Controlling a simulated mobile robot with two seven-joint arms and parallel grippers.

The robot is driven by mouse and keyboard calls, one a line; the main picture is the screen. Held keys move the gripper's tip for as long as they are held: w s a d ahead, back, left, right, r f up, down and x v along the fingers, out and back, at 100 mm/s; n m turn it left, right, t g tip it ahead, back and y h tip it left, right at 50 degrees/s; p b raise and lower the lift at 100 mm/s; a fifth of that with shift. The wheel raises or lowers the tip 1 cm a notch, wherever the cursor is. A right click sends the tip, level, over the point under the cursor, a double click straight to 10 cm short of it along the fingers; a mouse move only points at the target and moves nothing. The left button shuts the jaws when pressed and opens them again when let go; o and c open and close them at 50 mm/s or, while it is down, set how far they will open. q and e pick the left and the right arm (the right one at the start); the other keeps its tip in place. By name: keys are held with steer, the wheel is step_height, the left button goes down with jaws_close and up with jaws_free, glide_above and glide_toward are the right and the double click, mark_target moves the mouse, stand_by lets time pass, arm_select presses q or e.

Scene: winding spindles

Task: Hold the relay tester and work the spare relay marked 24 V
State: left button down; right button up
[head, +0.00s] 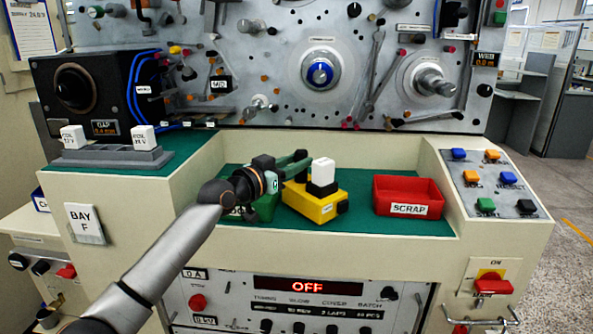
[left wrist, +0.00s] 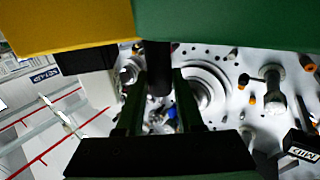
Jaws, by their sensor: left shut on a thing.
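The relay tester (head: 316,206) is a yellow box on the green mat, with a white block (head: 322,172) standing upright in its top. Its yellow side (left wrist: 60,25) fills the upper left of the left wrist view. My left gripper (head: 297,165) is at the tester's left rear, shut on a dark post-like part (left wrist: 158,78), which seems to be the tester's handle. Two white relays (head: 73,137) (head: 144,137) stand in a grey holder at the left; their small labels are hard to read, so I cannot tell surely which is 24 V. My right gripper is not in view.
A green bin (head: 266,208) stands left of the tester, partly behind my left arm. A red SCRAP bin (head: 408,196) stands to its right. A button panel (head: 490,182) is far right. The machine panel (head: 280,60) rises behind. Mat between tester and SCRAP bin is clear.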

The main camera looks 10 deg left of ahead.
arm_select(q)
steer(key=shift+r, duration=0.15)
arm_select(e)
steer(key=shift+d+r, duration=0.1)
arm_select(q)
steer(key=shift+f+b, duration=0.45)
steer(key=shift+f, duration=0.35)
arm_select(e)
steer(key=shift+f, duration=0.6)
